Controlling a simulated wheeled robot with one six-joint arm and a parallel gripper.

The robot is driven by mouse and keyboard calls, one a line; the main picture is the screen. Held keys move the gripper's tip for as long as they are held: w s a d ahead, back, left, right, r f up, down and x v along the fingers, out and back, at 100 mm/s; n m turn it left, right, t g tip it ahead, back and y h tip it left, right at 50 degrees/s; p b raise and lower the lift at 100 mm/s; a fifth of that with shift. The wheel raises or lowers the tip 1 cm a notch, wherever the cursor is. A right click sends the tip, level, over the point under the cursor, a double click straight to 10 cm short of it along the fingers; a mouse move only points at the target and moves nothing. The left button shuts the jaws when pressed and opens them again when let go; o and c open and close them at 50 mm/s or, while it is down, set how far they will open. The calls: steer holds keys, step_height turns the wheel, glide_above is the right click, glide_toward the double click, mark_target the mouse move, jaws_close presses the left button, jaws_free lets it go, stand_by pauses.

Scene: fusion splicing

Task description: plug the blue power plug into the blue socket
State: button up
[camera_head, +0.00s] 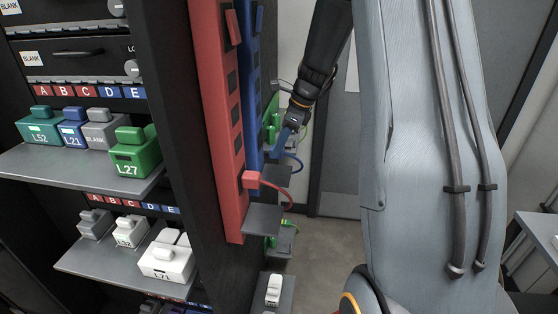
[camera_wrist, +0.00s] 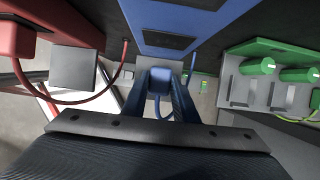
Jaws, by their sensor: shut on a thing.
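The blue power plug (camera_wrist: 159,79) is held between the two blue fingers of my gripper (camera_wrist: 161,92) in the wrist view. A blue cord loops from it. The tall blue socket strip (camera_wrist: 165,17) is just ahead of the plug, with dark socket faces (camera_wrist: 170,40) on it. The plug looks apart from the strip, though the exact gap is hard to judge. In the head view, my gripper (camera_head: 281,147) is right of the blue strip (camera_head: 251,80), pointing down-left. The plug cannot be told from the fingers there.
A red strip (camera_head: 220,110) stands beside the blue one, with a red plug (camera_head: 251,180) and looping red cord. A green-connector bracket (camera_wrist: 285,92) is close on the right in the wrist view. Small shelves (camera_head: 262,220) jut out below. Cabinet shelves (camera_head: 80,170) are left.

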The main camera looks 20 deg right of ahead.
mark_target(273, 147)
steer(key=shift+r, duration=1.7)
steer(key=shift+a, duration=0.1)
steer(key=shift+w+a+r+p, duration=0.35)
steer(key=shift+w+a+p, duration=0.1)
steer(key=shift+a, duration=0.15)
steer(key=shift+p, duration=1.1)
stand_by(0.8)
steer(key=shift+w+a, duration=0.35)
steer(key=shift+a, duration=0.15)
stand_by(0.6)
steer(key=o, duration=1.1)
steer(key=shift+c, duration=0.2)
